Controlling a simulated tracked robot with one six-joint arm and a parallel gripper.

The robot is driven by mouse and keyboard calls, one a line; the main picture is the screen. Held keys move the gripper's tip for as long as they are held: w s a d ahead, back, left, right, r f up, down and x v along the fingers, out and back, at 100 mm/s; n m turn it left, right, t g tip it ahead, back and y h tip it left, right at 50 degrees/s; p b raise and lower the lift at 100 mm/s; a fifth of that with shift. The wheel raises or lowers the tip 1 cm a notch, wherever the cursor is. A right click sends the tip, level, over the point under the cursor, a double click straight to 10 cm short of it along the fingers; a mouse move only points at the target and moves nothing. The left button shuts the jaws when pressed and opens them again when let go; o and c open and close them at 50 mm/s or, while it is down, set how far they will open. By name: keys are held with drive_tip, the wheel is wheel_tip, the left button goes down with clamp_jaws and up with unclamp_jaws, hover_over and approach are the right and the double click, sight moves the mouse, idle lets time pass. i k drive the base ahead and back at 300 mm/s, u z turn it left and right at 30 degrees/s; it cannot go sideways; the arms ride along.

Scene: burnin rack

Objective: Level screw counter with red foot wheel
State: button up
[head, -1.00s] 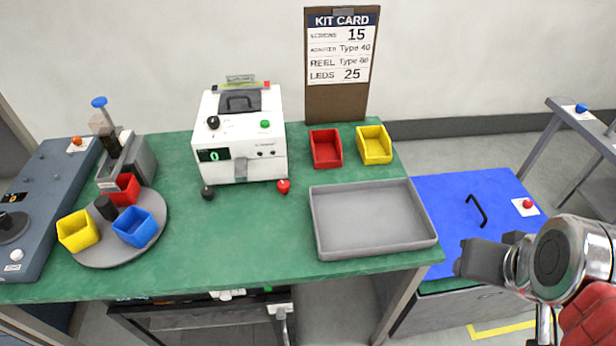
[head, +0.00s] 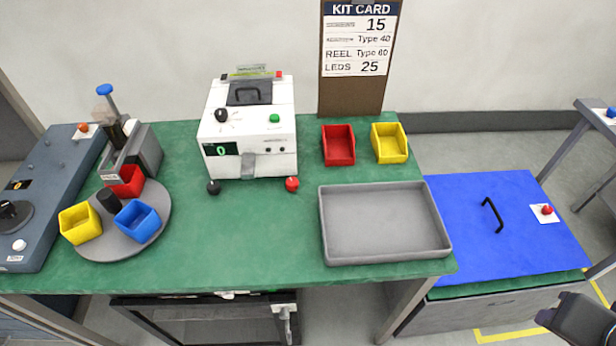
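The screw counter (head: 248,128) is a white box at the back middle of the green table. It has a black handle on top, a black knob, a green button and a dark display reading 0. The red foot wheel (head: 292,184) is a small red ball at its front right corner. A black foot wheel (head: 213,187) is at its front left corner. My gripper (head: 560,318) is at the bottom right, far from the counter and partly cut off by the picture edge. Its finger opening cannot be made out.
A grey tray (head: 384,258) lies right of the counter, with red (head: 338,146) and yellow (head: 389,143) bins behind it. At the left are a turntable (head: 158,218) with coloured cups and a grey console (head: 50,190). A blue lid (head: 465,215) is at the right. Green table before the counter is clear.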

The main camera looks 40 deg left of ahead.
sight(291, 184)
drive_tip(key=z, duration=0.1)
drive_tip(key=k, duration=1.3)
drive_tip(key=u, duration=2.05)
drive_tip(key=i, duration=0.9)
drive_tip(key=u, duration=0.05)
